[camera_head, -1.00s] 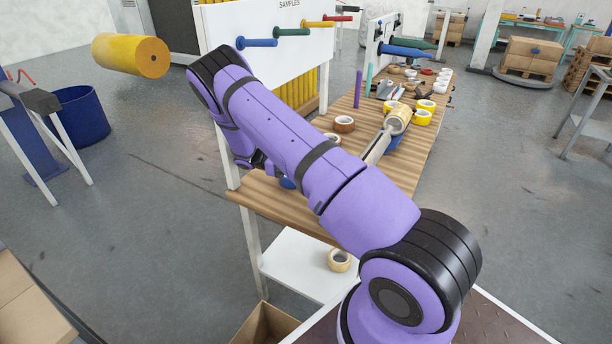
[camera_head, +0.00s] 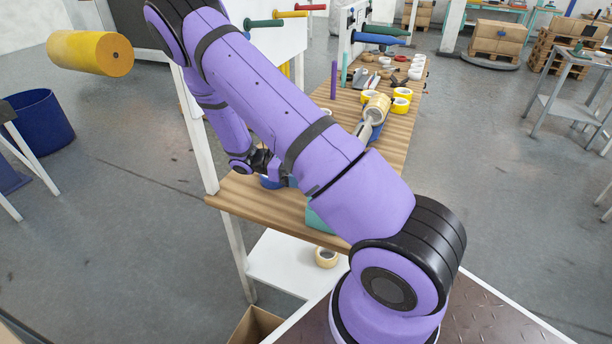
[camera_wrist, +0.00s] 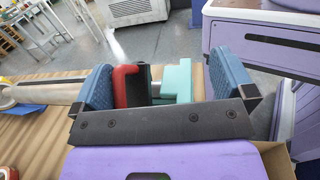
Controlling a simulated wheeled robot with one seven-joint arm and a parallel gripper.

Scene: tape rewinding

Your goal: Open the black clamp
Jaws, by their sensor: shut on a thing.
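My gripper (camera_wrist: 163,82) shows in the wrist view with two blue finger pads wide apart. Between them are a red part (camera_wrist: 127,86), a narrow black part that looks like the black clamp (camera_wrist: 146,78), and a teal block (camera_wrist: 178,80). The left pad lies against the red part; the teal block is close to the right pad. How the clamp joins these parts is hidden by my gripper's dark plate. In the head view my gripper (camera_head: 272,180) is low over the near left end of the workbench (camera_head: 265,208), and the clamp cannot be made out.
A teal body (camera_head: 318,220) shows partly behind my arm on the bench. Tape rolls (camera_head: 401,98) and a tape dispenser (camera_head: 374,110) stand farther back. A tape roll (camera_head: 326,257) lies on the white lower shelf (camera_head: 290,262). A sample board stands behind my arm.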

